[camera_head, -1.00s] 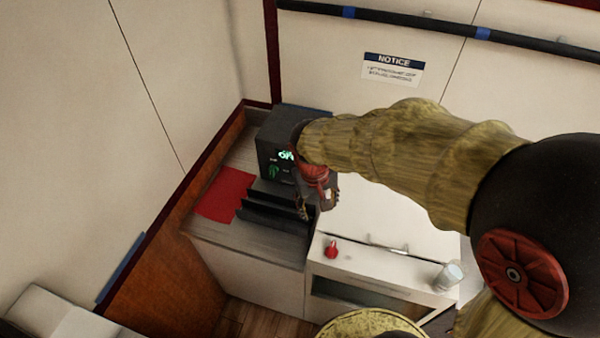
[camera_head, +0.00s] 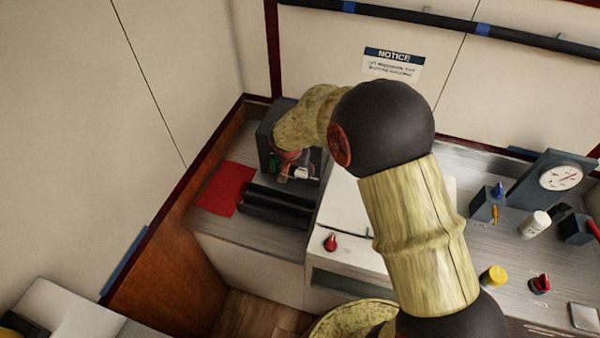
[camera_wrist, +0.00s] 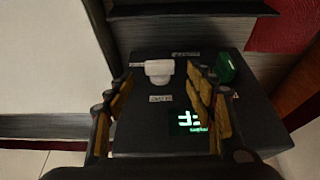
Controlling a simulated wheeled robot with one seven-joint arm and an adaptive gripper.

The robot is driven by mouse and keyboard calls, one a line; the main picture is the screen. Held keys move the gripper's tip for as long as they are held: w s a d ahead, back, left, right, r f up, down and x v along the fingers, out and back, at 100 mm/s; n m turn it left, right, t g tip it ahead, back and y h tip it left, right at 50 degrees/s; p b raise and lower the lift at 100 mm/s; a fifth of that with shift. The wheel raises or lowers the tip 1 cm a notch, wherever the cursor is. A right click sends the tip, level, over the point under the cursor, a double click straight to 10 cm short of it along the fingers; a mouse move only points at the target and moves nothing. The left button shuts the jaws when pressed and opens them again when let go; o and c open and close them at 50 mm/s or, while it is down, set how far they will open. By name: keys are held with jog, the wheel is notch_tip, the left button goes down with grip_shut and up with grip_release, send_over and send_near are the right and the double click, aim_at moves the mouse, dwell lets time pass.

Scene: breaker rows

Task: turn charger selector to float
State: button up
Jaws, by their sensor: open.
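The charger is a dark box (camera_head: 268,135) in the back left corner of the counter, partly hidden by my arm. Its white selector knob (camera_wrist: 158,70) shows in the wrist view, between two small labels too blurred to read. The knob also shows in the head view (camera_head: 301,173). A lit green display (camera_wrist: 188,123) is partly covered by a finger; its visible letters look like part of "OFF". A green switch (camera_wrist: 227,67) sits right of the knob. My gripper (camera_wrist: 160,80) is open, fingers either side of the knob with gaps; I cannot tell their depth.
Black ribbed blocks (camera_head: 278,205) lie in front of the charger, beside a red mat (camera_head: 226,189). A red knob (camera_head: 331,242) is on the white unit to the right. A gauge panel (camera_head: 550,180) and several small controls stand far right. Walls close the corner.

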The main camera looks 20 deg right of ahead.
aim_at(300, 174)
jog(key=shift+x, duration=2.1)
jog(key=shift+c, duration=0.3)
jog(key=c, duration=1.1)
